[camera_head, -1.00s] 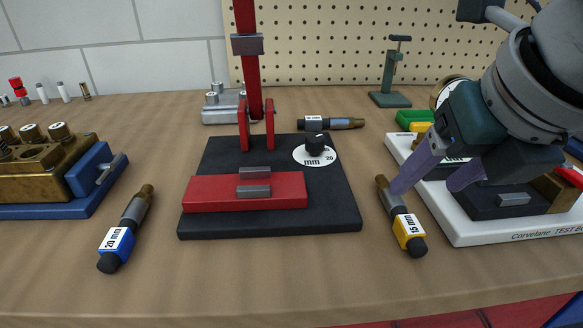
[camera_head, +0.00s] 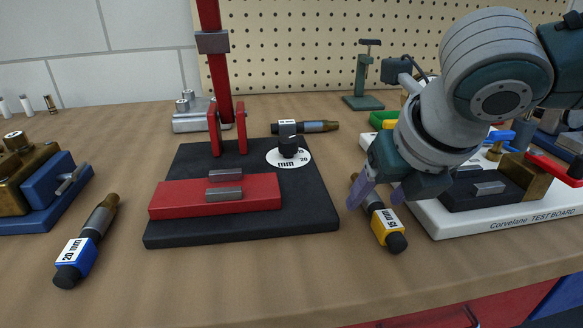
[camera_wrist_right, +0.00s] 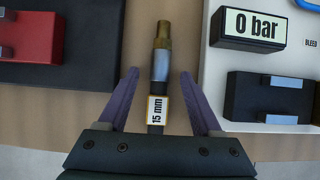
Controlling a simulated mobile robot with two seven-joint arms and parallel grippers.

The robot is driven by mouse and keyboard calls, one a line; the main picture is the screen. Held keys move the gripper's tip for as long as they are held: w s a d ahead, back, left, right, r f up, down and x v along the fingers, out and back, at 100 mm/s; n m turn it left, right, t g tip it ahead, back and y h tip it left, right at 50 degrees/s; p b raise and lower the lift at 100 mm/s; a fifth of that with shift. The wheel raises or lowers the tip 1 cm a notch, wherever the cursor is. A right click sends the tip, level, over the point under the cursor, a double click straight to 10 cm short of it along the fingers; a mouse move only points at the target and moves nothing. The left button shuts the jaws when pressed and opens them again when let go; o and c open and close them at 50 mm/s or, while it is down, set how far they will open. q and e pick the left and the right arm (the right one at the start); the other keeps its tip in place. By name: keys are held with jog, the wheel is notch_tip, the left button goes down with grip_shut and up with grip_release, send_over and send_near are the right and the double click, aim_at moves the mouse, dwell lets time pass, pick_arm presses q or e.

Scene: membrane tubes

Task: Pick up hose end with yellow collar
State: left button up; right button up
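The hose end with the yellow collar (camera_head: 388,228) lies on the bench between the black plate and the white board. It has a "15 mm" label, a black cap at the near end and a brass tip at the far end. My right gripper (camera_head: 376,196) is open above it, with one purple finger on each side. In the right wrist view the hose end (camera_wrist_right: 161,66) runs between the open fingers (camera_wrist_right: 159,78), with a gap on both sides. Whether the fingertips are low enough to flank it is hard to tell. My left gripper is not in view.
The black plate (camera_head: 320,212) with a red block is left of the hose end. The white test board (camera_head: 450,222) is close on the right. A blue-collared hose end (camera_head: 75,250) lies far left, another hose end (camera_head: 318,127) behind the plate. The front bench strip is clear.

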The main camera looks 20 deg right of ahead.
grip_shut()
dwell(0.3)
dwell(0.4)
